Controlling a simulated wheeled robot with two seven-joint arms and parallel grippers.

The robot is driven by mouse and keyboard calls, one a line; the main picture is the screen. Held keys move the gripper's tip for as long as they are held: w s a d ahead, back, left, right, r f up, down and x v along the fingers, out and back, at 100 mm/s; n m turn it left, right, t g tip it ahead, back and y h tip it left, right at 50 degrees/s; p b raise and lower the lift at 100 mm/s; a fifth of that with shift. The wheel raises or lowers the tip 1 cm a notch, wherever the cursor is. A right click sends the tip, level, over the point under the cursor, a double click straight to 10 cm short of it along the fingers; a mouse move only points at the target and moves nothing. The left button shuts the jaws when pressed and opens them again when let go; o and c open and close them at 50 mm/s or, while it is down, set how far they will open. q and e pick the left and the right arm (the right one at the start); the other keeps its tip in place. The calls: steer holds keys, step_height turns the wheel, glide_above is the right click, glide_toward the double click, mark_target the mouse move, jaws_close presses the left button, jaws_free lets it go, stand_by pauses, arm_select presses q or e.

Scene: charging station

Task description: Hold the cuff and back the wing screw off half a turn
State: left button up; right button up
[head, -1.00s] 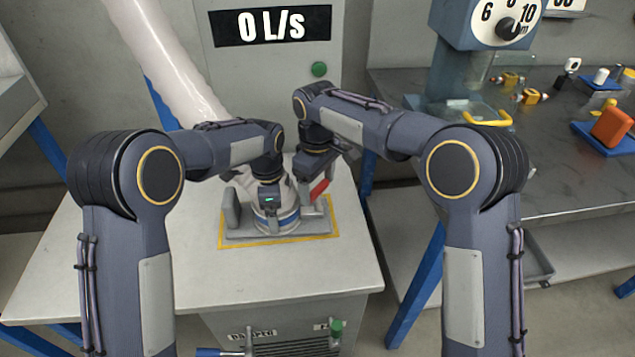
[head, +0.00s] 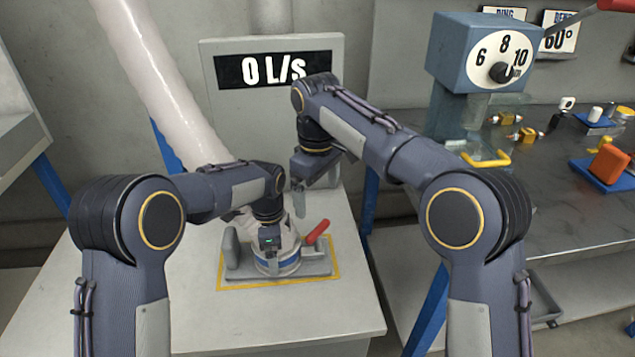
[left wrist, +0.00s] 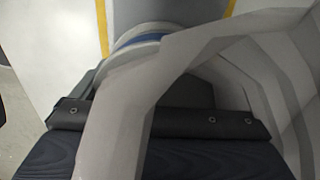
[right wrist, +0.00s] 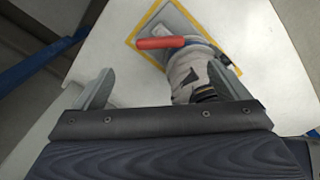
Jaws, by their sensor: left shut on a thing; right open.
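The pale cuff (head: 284,243) with a blue band stands upright on a grey plate (head: 318,268). It also shows in the right wrist view (right wrist: 188,72). My left gripper (head: 269,257) is shut at the near side of the cuff, where its fingers hide part of it. In the left wrist view, large pale grey surfaces fill the frame and only part of the blue band (left wrist: 148,38) shows. My right gripper (head: 299,205) is open and empty, above and behind the cuff. In its wrist view its fingers (right wrist: 162,84) are spread wide.
A red-handled lever (head: 316,232) stands at the plate's right side. A white hose (head: 150,85) comes down behind the cuff. A panel reading 0 L/s (head: 272,69) stands behind. The white bench top (head: 345,315) is clear in front. A metal workbench (head: 560,190) is at the right.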

step_height(320, 180, up, 2)
steer(key=shift+r, duration=0.2)
arm_select(q)
steer(key=o, duration=0.8)
steer(key=shift+r, duration=0.1)
